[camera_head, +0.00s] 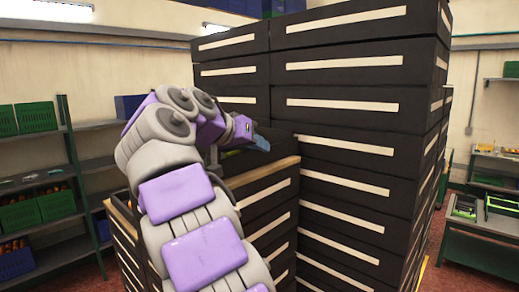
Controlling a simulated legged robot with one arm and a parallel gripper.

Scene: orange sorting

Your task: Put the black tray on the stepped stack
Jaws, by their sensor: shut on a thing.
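The stepped stack (352,103) is made of black trays with pale strips on their fronts. It is tall in the middle and right. A lower step with a tan top edge (262,172) stands at its front left. My gripper (262,143) is above this lower step, close to the faces of the taller columns. Its jaws are shut, and a dark tray edge (276,135) shows right at the fingertips. My arm hides most of the held tray and the inside of the lower step, so I cannot tell whether the tray touches the stack.
Shelves with green crates (36,117) stand along the left wall. A green-framed table (480,235) with trays stands at the right. The tall columns close off the space right of and behind my gripper. Open red floor shows at the lower left.

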